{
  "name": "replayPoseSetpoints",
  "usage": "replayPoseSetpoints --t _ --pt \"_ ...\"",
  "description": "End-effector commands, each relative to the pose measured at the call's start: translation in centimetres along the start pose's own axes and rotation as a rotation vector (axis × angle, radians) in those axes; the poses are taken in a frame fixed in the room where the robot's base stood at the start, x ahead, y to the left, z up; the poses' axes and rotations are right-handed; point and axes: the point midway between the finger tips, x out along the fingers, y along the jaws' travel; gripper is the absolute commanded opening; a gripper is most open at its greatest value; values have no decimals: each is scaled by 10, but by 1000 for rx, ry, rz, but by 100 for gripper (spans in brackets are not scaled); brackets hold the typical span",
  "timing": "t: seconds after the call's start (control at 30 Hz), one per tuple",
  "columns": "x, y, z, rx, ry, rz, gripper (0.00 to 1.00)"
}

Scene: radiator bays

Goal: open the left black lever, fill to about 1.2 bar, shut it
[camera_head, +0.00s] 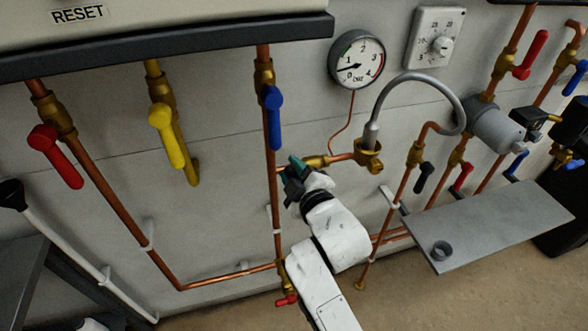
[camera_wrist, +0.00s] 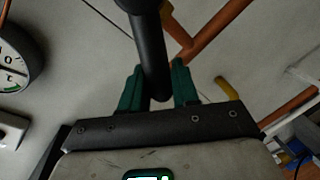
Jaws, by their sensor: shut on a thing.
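My gripper (camera_head: 294,174) is at the brass filling branch beside the copper pipe under the blue lever. In the wrist view its teal fingers (camera_wrist: 158,88) stand on both sides of a black lever (camera_wrist: 151,50) and are shut on it. In the head view the gripper hides most of this lever. The round pressure gauge (camera_head: 357,60) on the wall has its needle pointing left, in the low part of the scale near 1; the exact value is too small to read. Part of the gauge (camera_wrist: 14,62) shows in the wrist view. A second black lever (camera_head: 424,176) hangs further right.
A grey hose (camera_head: 432,78) arches right from the brass fitting (camera_head: 368,155). Red (camera_head: 56,156), yellow (camera_head: 167,135) and blue (camera_head: 273,115) levers hang under the boiler (camera_head: 170,45). A grey shelf (camera_head: 490,225) with a small ring juts out at right.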

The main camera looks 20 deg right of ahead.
Motion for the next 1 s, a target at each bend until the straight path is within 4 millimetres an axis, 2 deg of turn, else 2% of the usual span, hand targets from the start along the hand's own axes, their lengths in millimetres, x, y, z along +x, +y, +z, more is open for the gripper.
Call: replayPoseSetpoints --t 0.3,0.33,0.5,0.83,1.0 --pt "0 -2 0 0 0 -3 0" --pt "0 -2 0 0 0 -3 31" --pt "0 -1 0 0 0 -2 47" --pt "-4 -1 1 0 -1 -2 48" --pt "-25 -2 1 0 0 -1 48"
